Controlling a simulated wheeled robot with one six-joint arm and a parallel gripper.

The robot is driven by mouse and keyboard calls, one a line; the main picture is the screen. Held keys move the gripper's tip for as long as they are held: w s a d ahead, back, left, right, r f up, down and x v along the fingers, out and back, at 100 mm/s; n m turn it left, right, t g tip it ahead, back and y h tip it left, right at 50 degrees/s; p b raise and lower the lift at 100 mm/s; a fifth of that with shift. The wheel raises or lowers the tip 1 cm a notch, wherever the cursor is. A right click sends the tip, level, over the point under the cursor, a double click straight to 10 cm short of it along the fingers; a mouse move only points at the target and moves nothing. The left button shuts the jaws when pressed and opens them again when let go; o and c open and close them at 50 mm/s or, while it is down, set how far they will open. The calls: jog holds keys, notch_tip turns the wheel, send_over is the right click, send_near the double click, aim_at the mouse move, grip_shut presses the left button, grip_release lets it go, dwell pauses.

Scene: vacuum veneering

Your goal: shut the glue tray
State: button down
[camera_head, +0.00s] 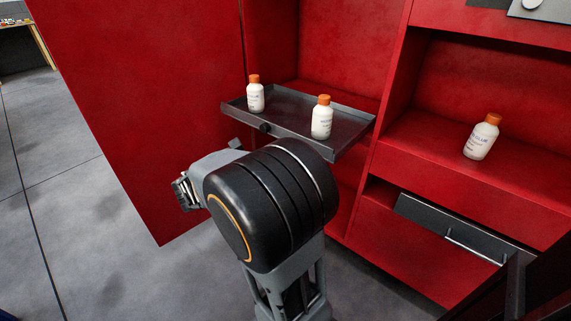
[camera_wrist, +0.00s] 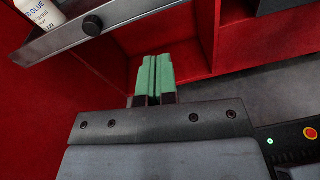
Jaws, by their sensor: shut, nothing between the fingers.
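The glue tray (camera_head: 240,116) is a dark grey shallow tray pulled out of the red cabinet, with a round black knob (camera_head: 265,127) on its front. Two white glue bottles with orange caps, a left one (camera_head: 255,97) and a right one (camera_head: 321,121), stand upright in it. In the wrist view the tray front (camera_wrist: 125,17) crosses the top left, with the knob (camera_wrist: 92,25) and part of a bottle (camera_wrist: 42,12). My gripper (camera_wrist: 154,62) has its green fingers together and empty, apart from the tray and knob. My arm hides the fingers in the head view.
A large red door panel (camera_head: 150,90) stands open at the left. Another bottle (camera_head: 482,137) stands on the right-hand red shelf (camera_head: 430,140). Below it, a grey drawer (camera_head: 450,230) with a bar handle sticks out. Grey floor (camera_head: 60,210) is clear at the left.

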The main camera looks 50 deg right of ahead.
jog(key=w+d+f+n+h+b, duration=0.1)
jog(key=d+b, duration=0.5)
jog(key=d, duration=0.9)
jog(key=shift+w+f+n+t+h, duration=0.3)
jog(key=shift+w+n+t+h, duration=0.1)
jog(key=shift+n, duration=0.2)
